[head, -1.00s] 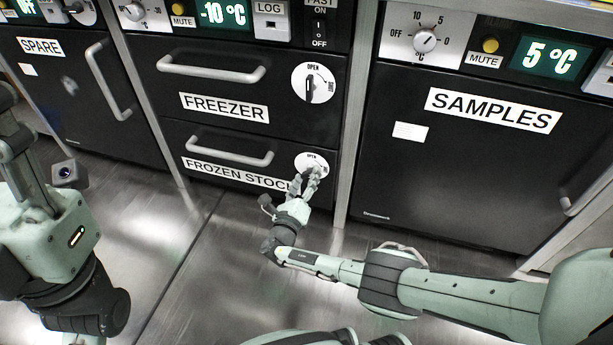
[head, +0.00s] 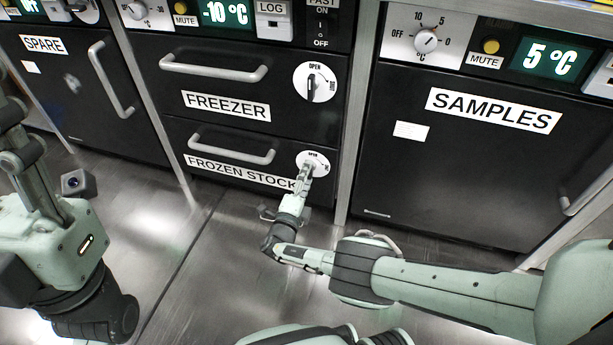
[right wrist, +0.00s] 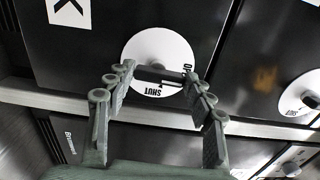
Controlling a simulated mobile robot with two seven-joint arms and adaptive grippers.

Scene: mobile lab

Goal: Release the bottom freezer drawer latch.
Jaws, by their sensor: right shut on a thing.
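The bottom freezer drawer (head: 180,140), labelled FROZEN STOCK, appears closed. Its white latch dial (head: 320,158) is at the drawer's right end. My right gripper (head: 307,170) reaches it from below and partly covers it in the head view. In the right wrist view, the dark latch handle (right wrist: 156,75) lies crosswise between the fingertips of my right gripper (right wrist: 157,78), which are shut on it. There the handle lies roughly in line with the OPEN mark, at the right of the dial (right wrist: 150,45); SHUT is at its bottom.
The upper FREEZER drawer (head: 180,92) has its own dial (head: 330,82), its handle upright toward OPEN. A bar handle (head: 232,150) crosses the bottom drawer. The SAMPLES door (head: 450,160) is to the right, the SPARE door (head: 75,85) to the left. Metal floor (head: 220,250) is clear in front.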

